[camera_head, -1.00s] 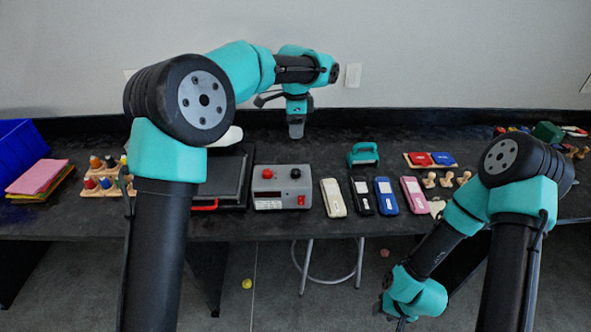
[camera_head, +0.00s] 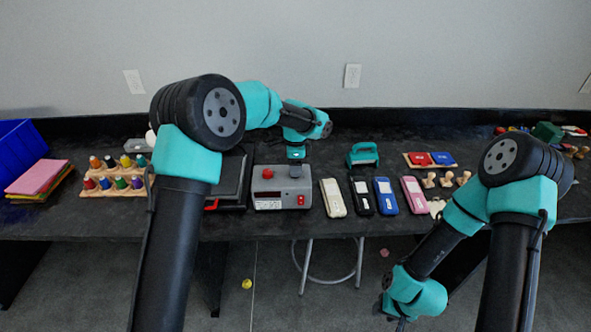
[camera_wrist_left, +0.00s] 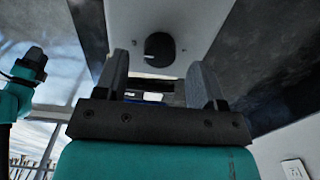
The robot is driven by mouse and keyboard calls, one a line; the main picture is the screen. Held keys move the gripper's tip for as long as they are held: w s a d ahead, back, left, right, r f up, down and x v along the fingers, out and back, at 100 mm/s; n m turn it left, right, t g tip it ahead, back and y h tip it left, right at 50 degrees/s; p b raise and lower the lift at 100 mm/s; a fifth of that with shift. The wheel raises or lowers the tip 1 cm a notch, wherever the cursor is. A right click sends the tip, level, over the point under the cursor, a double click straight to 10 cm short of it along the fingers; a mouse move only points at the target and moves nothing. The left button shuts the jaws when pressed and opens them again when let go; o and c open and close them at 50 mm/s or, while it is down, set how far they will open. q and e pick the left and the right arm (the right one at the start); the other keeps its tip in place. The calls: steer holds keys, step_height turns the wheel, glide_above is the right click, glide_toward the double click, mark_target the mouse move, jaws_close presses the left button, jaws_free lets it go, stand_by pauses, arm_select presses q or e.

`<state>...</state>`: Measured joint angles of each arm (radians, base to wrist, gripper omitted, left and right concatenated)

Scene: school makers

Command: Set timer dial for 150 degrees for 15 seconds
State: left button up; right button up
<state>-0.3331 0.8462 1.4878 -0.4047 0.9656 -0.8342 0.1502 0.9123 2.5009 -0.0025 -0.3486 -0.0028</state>
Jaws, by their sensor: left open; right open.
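The timer box (camera_head: 268,192) is a grey control box with a red button (camera_head: 267,173), a dark display and a red switch on its front. Its black dial (camera_head: 295,171) sits at the top right, partly hidden by my left gripper (camera_head: 296,162), which points down just above it. In the left wrist view the dial (camera_wrist_left: 159,48) appears between the open fingers of my left gripper (camera_wrist_left: 160,68), with a gap on each side; no grip shows. My right gripper (camera_head: 394,316) hangs low in front of the table, open and partly cut off by the picture's bottom edge.
A black heat press (camera_head: 233,185) stands left of the box. White, black, blue and pink handheld devices (camera_head: 387,196) lie to its right, with a teal punch (camera_head: 362,154) behind.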

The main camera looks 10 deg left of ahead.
arm_select(q)
steer(key=shift+f, duration=1.2)
steer(key=shift+c, duration=0.4)
steer(key=c, duration=0.8)
steer(key=shift+c, duration=0.2)
steer(key=shift+n, duration=0.4)
steer(key=n, duration=1.1)
